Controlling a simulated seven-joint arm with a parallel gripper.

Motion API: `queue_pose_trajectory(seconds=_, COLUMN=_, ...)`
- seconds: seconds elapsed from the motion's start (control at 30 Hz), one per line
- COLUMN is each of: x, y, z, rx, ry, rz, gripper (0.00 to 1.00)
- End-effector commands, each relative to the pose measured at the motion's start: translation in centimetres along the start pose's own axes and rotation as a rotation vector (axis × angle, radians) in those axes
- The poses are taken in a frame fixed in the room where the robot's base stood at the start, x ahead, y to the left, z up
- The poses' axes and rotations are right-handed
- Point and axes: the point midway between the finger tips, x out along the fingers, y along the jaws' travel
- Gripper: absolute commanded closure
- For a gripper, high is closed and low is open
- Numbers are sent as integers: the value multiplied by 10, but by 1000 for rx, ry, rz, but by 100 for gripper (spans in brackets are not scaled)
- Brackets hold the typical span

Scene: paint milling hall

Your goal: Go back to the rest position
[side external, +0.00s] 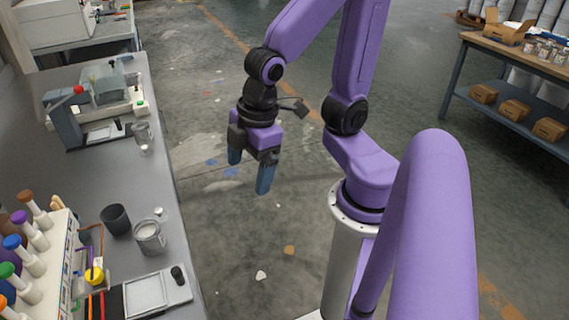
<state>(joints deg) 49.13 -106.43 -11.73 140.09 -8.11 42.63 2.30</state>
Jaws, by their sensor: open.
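My gripper (250,172) hangs in the air over the open floor, to the right of the grey bench (100,185). Its two blue fingers point down and stand apart, with nothing between them. My purple arm reaches up and over from its column at the right. The gripper touches nothing.
On the bench stand a press-like device with a red knob (62,112), a glass jar (142,137), a dark cup (115,219), a glass mug (149,237), a scale (157,292) and a rack of colored-cap tubes (40,260). A shelf table (500,50) with boxes stands far right.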

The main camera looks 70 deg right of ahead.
Motion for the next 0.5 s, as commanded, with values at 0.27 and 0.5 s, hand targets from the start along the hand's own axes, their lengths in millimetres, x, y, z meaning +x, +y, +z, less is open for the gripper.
queue_pose_trajectory(seconds=0.27, x=-14, y=-41, z=51, rx=-41, ry=-122, rz=-110, gripper=11)
queue_pose_trajectory(seconds=0.5, x=-14, y=-41, z=52, rx=-40, ry=-125, rz=-112, gripper=11)
